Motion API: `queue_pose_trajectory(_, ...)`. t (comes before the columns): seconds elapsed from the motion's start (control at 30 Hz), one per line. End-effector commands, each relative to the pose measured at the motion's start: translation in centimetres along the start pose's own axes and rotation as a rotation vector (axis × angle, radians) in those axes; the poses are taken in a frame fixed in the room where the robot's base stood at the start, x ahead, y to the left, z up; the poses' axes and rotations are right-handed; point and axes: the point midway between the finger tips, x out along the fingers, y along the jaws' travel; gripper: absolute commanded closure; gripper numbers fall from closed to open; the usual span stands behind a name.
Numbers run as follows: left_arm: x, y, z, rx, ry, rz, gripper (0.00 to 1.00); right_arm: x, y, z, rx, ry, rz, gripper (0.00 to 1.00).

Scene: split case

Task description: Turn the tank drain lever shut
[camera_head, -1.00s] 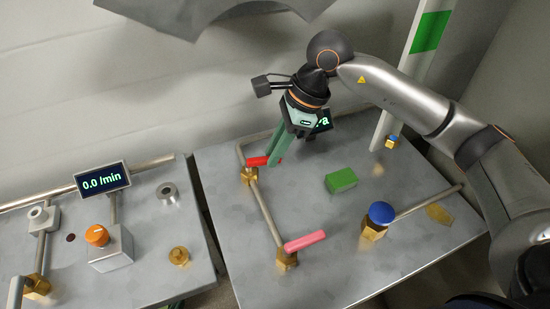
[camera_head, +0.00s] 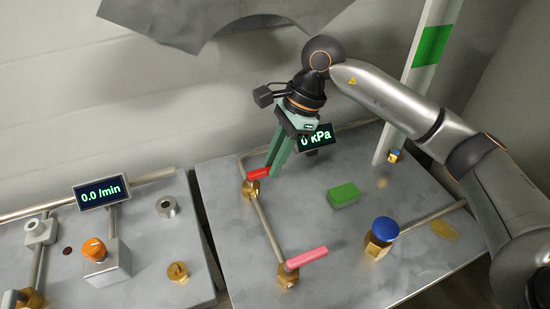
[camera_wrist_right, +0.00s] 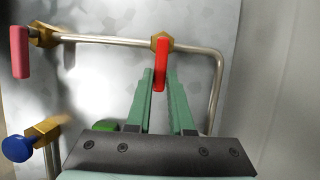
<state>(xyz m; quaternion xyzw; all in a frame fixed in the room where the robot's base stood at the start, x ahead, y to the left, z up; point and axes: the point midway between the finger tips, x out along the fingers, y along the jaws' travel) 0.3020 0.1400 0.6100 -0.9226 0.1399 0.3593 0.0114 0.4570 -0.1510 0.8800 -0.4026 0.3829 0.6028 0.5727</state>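A red lever (camera_head: 258,173) sits on a brass valve (camera_head: 250,188) at the back left of the right-hand panel. A pink lever (camera_head: 306,258) sits on another brass valve (camera_head: 286,275) near the front. The frames do not show which one is the tank drain lever. My right gripper (camera_head: 273,172) has its green fingers pointing down at the red lever. In the right wrist view the red lever (camera_wrist_right: 160,66) lies between the two fingertips, with narrow gaps beside it; I cannot tell whether they touch it. My left gripper is not in view.
A pipe (camera_head: 267,225) joins the two lever valves. A green block (camera_head: 343,194), a blue-knobbed valve (camera_head: 384,230) and a display reading 0 kPa (camera_head: 315,138) are on the right panel (camera_head: 350,275). The left panel holds an orange knob (camera_head: 94,249) and a 0.0 /min display (camera_head: 101,192).

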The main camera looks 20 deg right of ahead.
Motion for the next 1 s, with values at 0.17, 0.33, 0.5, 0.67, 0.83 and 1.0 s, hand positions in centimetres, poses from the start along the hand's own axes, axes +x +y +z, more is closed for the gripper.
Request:
queue_pose_trajectory(0.17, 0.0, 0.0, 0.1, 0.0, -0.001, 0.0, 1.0, -0.1, 0.0, 0.0, 0.0, 0.001, -0.003, 0.6)
queue_pose_trajectory(0.33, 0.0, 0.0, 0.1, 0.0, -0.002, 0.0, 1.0, 0.0, 0.0, 0.0, 0.001, 0.0, -0.002, 0.5)
queue_pose_trajectory(0.5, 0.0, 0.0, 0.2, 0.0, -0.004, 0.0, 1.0, 0.0, 0.0, 0.0, 0.001, 0.0, -0.002, 0.5)
queue_pose_trajectory(0.67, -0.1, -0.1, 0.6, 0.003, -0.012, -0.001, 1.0, 0.0, 0.0, 0.0, 0.003, 0.0, -0.002, 0.5)
queue_pose_trajectory(0.83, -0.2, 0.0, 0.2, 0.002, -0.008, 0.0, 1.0, -0.1, 0.3, 0.0, 0.05, 0.001, -0.021, 0.5)
queue_pose_trajectory(1.0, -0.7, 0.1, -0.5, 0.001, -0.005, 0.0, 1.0, -0.2, 1.1, 0.1, 0.168, 0.001, -0.071, 0.5)
